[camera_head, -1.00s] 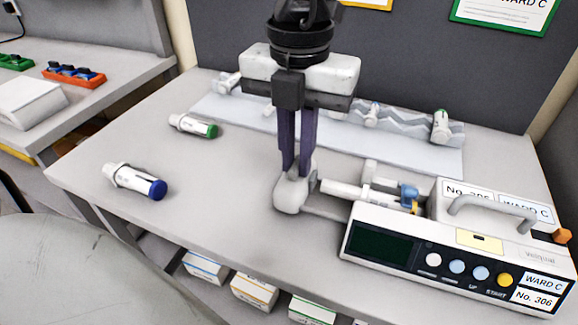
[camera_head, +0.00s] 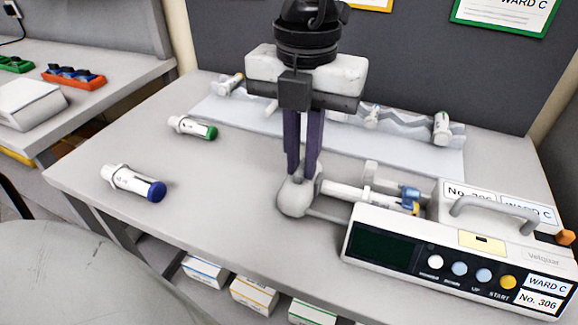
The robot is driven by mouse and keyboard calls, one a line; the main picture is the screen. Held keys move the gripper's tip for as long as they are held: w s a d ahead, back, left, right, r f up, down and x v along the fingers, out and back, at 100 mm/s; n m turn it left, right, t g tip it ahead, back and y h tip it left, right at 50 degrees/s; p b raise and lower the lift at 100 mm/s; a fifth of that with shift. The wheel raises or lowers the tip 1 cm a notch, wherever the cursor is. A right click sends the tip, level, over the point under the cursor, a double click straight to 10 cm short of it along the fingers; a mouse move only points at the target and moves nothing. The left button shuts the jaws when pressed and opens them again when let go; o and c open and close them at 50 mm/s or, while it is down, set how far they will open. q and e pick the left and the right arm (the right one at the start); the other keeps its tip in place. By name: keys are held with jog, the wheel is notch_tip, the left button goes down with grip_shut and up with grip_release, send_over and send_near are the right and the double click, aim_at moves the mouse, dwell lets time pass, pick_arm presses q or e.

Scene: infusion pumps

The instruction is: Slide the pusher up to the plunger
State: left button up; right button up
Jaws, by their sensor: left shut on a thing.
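The pump (camera_head: 385,246) stands at the right of the table, with a dark screen and several buttons. A syringe (camera_head: 345,190) lies in its cradle, with a blue clamp (camera_head: 410,194) near its right end. The syringe's plunger end points left. The pale pusher (camera_head: 294,201) sits on a rod at the pump's left. My left gripper (camera_head: 303,177) points down and is shut on the pusher's upper part. The pusher is very close to the plunger end; I cannot tell whether they touch. My right gripper is not in view.
Syringes with green (camera_head: 192,128) and blue (camera_head: 134,183) caps lie on the table's left. A pale tray (camera_head: 415,155) with several syringes lies behind my gripper. The table's front left is clear. Boxes (camera_head: 254,294) sit on a shelf below.

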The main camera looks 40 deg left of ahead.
aim_at(302, 166)
pick_arm(q)
jog(key=o, duration=0.6)
jog(key=shift+r+p, duration=2)
jog(key=shift+r, duration=1.55)
